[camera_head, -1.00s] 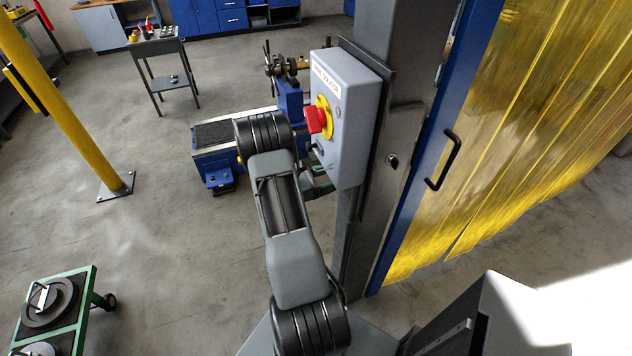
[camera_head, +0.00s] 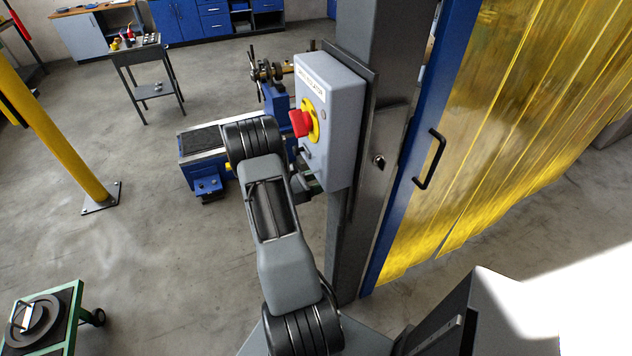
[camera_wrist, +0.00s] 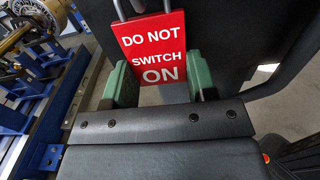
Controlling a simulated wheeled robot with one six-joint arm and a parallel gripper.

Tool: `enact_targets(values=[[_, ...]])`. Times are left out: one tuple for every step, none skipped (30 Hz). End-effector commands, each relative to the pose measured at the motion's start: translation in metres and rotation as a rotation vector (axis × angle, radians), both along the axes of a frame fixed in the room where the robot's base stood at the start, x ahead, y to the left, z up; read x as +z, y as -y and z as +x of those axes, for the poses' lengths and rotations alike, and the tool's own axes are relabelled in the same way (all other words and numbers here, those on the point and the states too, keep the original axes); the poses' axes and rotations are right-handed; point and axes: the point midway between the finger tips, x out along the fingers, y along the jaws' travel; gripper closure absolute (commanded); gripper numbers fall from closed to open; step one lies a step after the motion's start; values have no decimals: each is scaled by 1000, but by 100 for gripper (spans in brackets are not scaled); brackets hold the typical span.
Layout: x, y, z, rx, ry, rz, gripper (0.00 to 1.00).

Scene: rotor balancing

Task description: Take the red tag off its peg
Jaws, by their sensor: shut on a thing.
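The red tag (camera_wrist: 152,52), lettered "DO NOT SWITCH ON", stands upright between the two green fingers of my gripper (camera_wrist: 160,82) in the wrist view. My gripper is shut on it. A grey metal loop or peg shows at the tag's top edge, cut off by the frame, so I cannot tell whether the tag still hangs on it. In the head view the tag is hidden; a bit of green finger shows below the grey isolator box (camera_head: 333,145), behind my arm.
The box carries a red rotary switch (camera_head: 301,122) on a yellow plate and is fixed to a grey post (camera_head: 352,235). A blue door frame with a yellow strip curtain (camera_head: 490,130) stands to the right. A blue machine (camera_head: 205,160) stands behind my arm.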

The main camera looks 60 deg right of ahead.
Motion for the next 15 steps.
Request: enact_targets(values=[[0,0,0,0,0,0,63],[1,0,0,0,0,0,63],[1,0,0,0,0,0,63],[2,0,0,0,0,0,63],[2,0,0,0,0,0,63],[3,0,0,0,0,0,63],[4,0,0,0,0,0,63],[5,0,0,0,0,0,63],[6,0,0,0,0,0,63],[7,0,0,0,0,0,63],[8,0,0,0,0,0,63],[10,0,0,0,0,0,63],[10,0,0,0,0,0,63],[11,0,0,0,0,0,63],[12,0,0,0,0,0,63]])
